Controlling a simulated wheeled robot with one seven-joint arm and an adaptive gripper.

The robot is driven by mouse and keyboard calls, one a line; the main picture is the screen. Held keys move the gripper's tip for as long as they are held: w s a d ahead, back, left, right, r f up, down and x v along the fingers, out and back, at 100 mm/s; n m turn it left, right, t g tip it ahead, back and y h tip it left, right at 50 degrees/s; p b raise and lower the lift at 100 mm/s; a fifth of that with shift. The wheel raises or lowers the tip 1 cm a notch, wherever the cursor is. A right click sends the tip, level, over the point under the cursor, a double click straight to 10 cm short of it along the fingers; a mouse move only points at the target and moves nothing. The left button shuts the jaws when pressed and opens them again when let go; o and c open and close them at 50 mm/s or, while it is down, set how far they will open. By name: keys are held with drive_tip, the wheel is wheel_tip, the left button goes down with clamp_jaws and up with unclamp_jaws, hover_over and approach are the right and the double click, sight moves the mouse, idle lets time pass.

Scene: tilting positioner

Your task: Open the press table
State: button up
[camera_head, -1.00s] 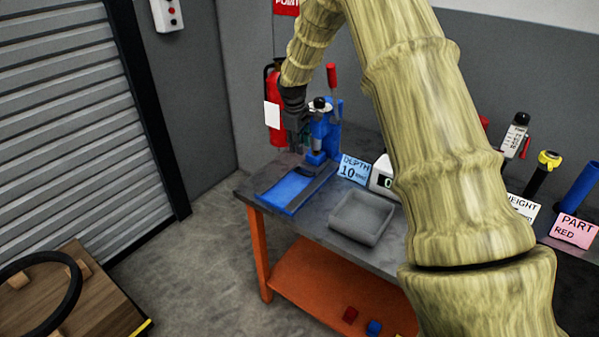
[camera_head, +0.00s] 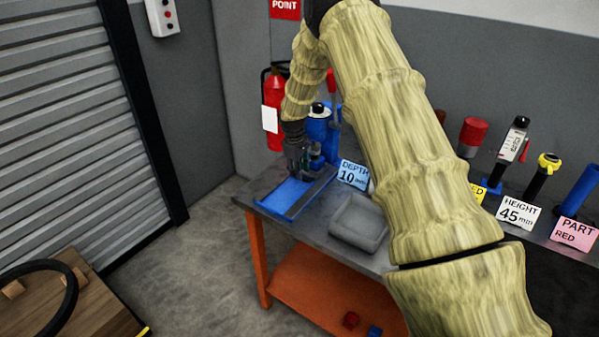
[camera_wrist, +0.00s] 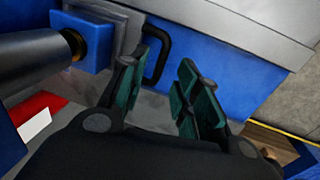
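The blue press (camera_head: 318,128) stands at the far left of the workbench, partly hidden behind my gripper. Its flat blue table (camera_head: 283,196) lies in front of it between grey rails, and also fills the upper part of the wrist view (camera_wrist: 225,60). A black bar handle (camera_wrist: 164,58) shows in the wrist view beside the blue surface. My gripper (camera_head: 299,173) points down just above the press table. In the wrist view its green-padded fingers (camera_wrist: 160,95) are spread apart with nothing between them. The handle is just beyond the left finger; I cannot tell whether they touch.
A grey tray (camera_head: 358,222) sits on the bench (camera_head: 325,248) right of the press. A "DEPTH 10 mm" card (camera_head: 353,174) stands behind it. Further right are cards and upright tools. A fire extinguisher (camera_head: 274,110) is on the wall behind. My arm hides the middle.

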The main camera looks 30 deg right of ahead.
drive_tip(key=shift+w+d+f+p, duration=0.1)
drive_tip(key=shift+f+p, duration=0.05)
drive_tip(key=shift+f, duration=0.5)
drive_tip(key=shift+w+d+f+p, duration=0.1)
drive_tip(key=shift+f+p, duration=0.05)
drive_tip(key=shift+f, duration=0.5)
clamp_jaws()
